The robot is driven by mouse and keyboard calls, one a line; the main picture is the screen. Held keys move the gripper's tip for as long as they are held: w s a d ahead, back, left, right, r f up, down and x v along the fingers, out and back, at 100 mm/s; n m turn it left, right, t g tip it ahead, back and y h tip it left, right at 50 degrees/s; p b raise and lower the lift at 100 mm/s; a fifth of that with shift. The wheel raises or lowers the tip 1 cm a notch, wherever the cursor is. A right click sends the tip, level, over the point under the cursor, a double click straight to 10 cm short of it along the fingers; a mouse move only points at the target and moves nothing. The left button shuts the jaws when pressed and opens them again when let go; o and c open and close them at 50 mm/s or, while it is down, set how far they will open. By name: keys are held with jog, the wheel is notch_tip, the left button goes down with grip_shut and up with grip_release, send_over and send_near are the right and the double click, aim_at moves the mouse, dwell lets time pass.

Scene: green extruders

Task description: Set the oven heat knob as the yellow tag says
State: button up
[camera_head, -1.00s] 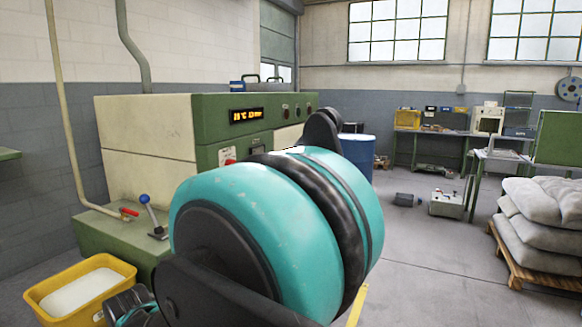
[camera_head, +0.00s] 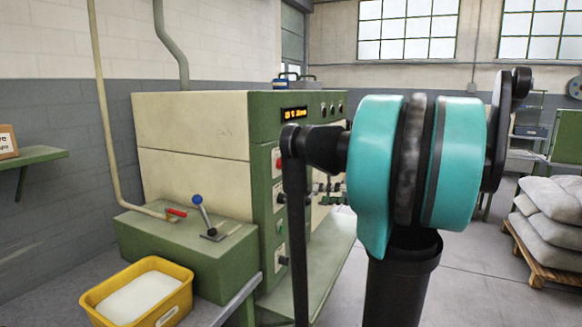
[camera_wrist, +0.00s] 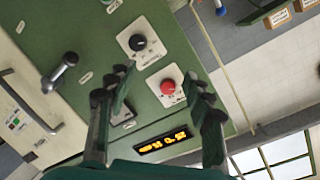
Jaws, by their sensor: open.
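The green and cream oven machine (camera_head: 190,120) stands left of centre in the head view, with a lit amber display (camera_head: 294,114). In the wrist view, its green panel carries a black knob (camera_wrist: 138,43) and a red knob or button (camera_wrist: 168,87) on white plates. The amber display also shows there (camera_wrist: 162,143), tilted and unreadable. My gripper (camera_wrist: 158,78) is open, its dark fingers spread either side of the red control, with no contact visible. Which knob sets the heat is unclear. I cannot make out a yellow tag.
A yellow bin (camera_head: 138,297) sits at the lower left, by a green box with a blue-knobbed lever (camera_head: 203,215). Sacks on a pallet (camera_head: 545,258) are at right. Grey floor is free between.

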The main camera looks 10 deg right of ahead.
jog(key=t+y, duration=0.1)
jog(key=t, duration=0.1)
send_near(285, 165)
jog(key=shift+n, duration=0.4)
jog(key=x, duration=0.8)
jog(key=shift+w+a, duration=0.1)
jog(key=shift+w, duration=0.1)
jog(key=shift+c, duration=0.3)
jog(key=c, duration=1.1)
